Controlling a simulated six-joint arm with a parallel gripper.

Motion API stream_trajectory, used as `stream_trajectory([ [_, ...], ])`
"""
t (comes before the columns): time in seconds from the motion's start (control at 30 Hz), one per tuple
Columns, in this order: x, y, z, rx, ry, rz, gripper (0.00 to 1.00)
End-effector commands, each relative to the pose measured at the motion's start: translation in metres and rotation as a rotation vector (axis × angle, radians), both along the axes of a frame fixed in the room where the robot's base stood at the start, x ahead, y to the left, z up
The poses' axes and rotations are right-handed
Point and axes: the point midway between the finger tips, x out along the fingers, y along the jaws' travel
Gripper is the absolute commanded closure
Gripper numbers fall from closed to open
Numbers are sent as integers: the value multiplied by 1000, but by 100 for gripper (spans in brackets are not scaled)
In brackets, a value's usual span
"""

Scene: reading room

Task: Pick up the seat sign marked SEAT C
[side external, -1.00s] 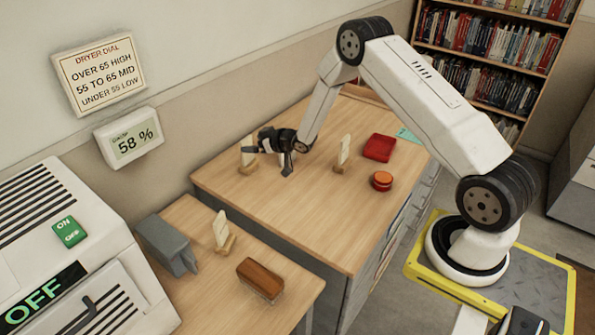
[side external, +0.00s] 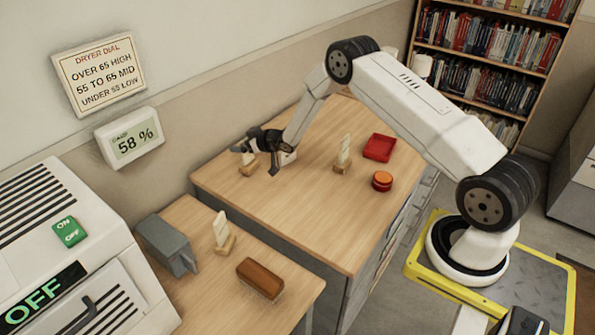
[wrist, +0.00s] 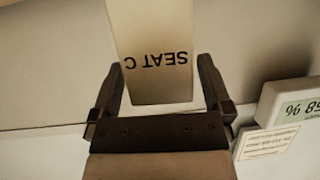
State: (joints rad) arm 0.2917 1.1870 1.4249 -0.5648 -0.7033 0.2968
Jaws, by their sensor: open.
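The seat sign marked SEAT C (wrist: 152,35) is a cream card that fills the upper middle of the wrist view, its lettering upside down there. My gripper (wrist: 160,68) is open, with one finger on each side of the card and visible gaps between. In the side view my gripper (side external: 256,159) is at the wall-side edge of the large wooden desk, in front of a sign in a wooden foot (side external: 248,168), whose upper part it mostly hides. A second sign (side external: 344,151) stands mid-desk and a third (side external: 221,230) on the lower table; their lettering is unreadable.
A red tray (side external: 379,147) and a round red-orange object (side external: 382,181) are on the desk's right. A grey device (side external: 166,245) and a brown block (side external: 260,278) are on the lower table. The desk's front is clear.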

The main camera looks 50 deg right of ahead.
Motion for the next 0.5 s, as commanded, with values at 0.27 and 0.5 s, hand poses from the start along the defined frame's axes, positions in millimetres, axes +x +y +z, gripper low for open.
stream_trajectory([
  [0.27,9,1,-4,0,0,0,0],
  [0.5,10,1,-4,0,0,0,0],
])
